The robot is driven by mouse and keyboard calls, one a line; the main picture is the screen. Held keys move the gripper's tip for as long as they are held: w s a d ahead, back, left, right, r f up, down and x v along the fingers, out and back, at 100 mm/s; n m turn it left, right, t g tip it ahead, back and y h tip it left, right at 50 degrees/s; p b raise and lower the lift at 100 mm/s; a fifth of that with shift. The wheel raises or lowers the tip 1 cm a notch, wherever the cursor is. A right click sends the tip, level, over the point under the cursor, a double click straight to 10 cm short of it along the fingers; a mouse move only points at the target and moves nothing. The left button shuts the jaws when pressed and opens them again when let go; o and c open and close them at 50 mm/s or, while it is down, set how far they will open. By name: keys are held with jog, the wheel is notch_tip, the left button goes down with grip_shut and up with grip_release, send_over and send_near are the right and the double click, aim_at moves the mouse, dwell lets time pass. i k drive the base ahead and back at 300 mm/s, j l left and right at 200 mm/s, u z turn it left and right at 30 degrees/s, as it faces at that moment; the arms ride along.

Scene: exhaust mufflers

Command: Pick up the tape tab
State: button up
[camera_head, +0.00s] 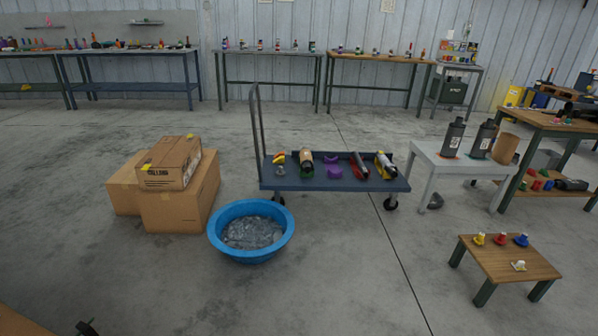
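A small yellow patch (146,167) that looks like a tape tab sits at the near left top edge of the upper cardboard box (172,166). A second, smaller yellow patch (190,136) shows at that box's far top edge. Both are too small to tell their exact shape or whether an end stands free. The upper box has dark lettering on its front and rests on larger cardboard boxes (180,210) on the floor at the left. My gripper is not in view.
A blue tub (283,240) of greyish contents stands right of the boxes. Behind it is a blue cart (335,184) carrying several parts. A white table (450,162) and a low wooden table (500,262) stand at the right. The near middle floor is clear.

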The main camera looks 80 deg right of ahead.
aim_at(520, 267)
jog(key=z, duration=4.1)
jog(key=i+l, duration=0.05)
jog(key=l, duration=0.05)
